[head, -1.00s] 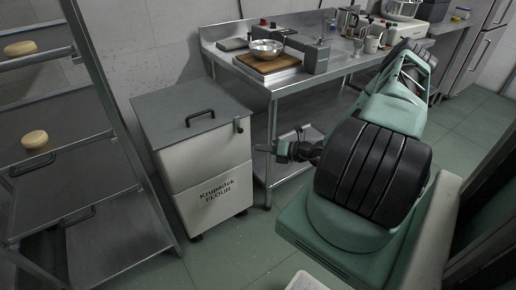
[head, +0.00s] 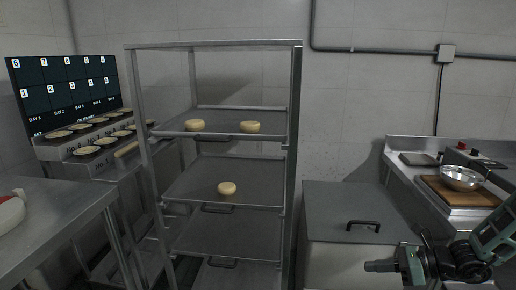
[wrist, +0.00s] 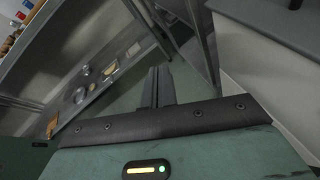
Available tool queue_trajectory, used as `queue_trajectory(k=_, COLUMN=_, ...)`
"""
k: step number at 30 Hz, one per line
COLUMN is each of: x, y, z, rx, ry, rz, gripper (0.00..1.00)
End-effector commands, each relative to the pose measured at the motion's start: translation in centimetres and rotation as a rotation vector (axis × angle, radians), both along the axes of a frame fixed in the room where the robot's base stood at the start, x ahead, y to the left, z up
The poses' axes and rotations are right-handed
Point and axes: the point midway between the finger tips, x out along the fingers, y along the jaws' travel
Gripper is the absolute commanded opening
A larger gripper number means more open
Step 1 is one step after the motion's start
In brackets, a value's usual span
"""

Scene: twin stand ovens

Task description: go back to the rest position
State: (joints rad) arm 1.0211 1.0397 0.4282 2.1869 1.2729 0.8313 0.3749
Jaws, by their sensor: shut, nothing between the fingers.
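My gripper (head: 372,266) is at the lower right of the head view, in front of the grey-lidded flour bin (head: 345,205). Its fingers point left and are shut with nothing held. In the wrist view the two dark fingers of my gripper (wrist: 157,72) lie together over the green floor. Part of my green arm shows at the right edge of the head view. No object is in contact with the fingers as far as I can see.
A metal rack (head: 215,46) holds round pale dough pieces (head: 227,188) on its trays. A steel bench with a bowl (head: 461,178) on a wooden board (head: 458,194) stands right. Another table (head: 50,205) is at left, with several plates and a numbered board (head: 65,88) behind.

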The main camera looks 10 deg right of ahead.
Motion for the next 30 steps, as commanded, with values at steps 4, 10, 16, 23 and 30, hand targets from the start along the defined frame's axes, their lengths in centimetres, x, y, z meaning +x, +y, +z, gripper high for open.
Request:
queue_trajectory(k=4, x=-2.2, y=7.8, z=5.3, rx=-0.206, ry=-0.153, rz=0.438, gripper=0.0)
queue_trajectory(k=10, x=-7.3, y=15.4, z=10.6, rx=-0.433, ry=-0.404, rz=1.0, gripper=0.0)
queue_trajectory(k=16, x=-13.0, y=20.0, z=15.4, rx=-0.622, ry=-0.71, rz=1.541, gripper=0.0)
queue_trajectory(k=23, x=-18.8, y=22.7, z=20.6, rx=-0.799, ry=-1.128, rz=2.103, gripper=0.0)
queue_trajectory(k=30, x=-21.9, y=23.6, z=23.9, rx=-0.902, ry=-1.459, rz=2.438, gripper=0.0)
